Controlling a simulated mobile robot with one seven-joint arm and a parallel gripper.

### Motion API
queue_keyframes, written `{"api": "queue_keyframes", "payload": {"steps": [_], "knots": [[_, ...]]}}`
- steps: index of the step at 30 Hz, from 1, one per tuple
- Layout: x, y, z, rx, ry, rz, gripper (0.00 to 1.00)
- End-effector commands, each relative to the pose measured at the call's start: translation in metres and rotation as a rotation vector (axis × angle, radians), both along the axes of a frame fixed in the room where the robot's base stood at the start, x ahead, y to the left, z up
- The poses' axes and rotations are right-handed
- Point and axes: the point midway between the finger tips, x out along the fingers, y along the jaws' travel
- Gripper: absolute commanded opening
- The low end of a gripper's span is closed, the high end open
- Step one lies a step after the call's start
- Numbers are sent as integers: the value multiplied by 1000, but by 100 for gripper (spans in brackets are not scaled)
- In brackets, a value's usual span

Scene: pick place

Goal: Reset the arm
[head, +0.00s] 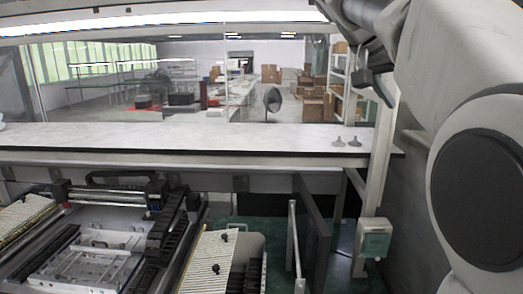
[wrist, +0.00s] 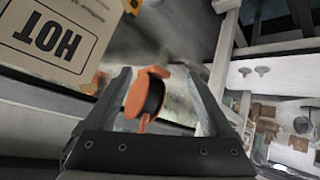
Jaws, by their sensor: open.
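My gripper (wrist: 160,74) shows in the wrist view with its two grey fingers spread apart. An orange and black round thing (wrist: 148,98) shows between the fingers. I cannot tell how far beyond them it lies, and no finger is seen closed on it. In the head view my arm fills the right side, raised and bent. Dark parts at its end show near the top right, but the fingertips cannot be made out there.
A box marked HOT (wrist: 62,35) is at the wrist view's upper left. In the head view, a long white shelf (head: 180,138) crosses the middle, with two small grey pieces (head: 346,142) on it. Machinery with a metal plate (head: 85,262) is below left. A post with a grey-green box (head: 374,238) stands right.

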Motion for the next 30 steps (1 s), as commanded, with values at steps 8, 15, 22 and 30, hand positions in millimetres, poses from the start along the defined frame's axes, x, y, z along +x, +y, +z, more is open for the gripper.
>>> {"api": "queue_keyframes", "payload": {"steps": [8,15,22,30], "knots": [[-45,15,-64,136,119,258,87],[-91,43,-123,232,177,471,87],[-140,76,-182,305,201,654,87],[-196,113,-255,360,198,824,87]]}}
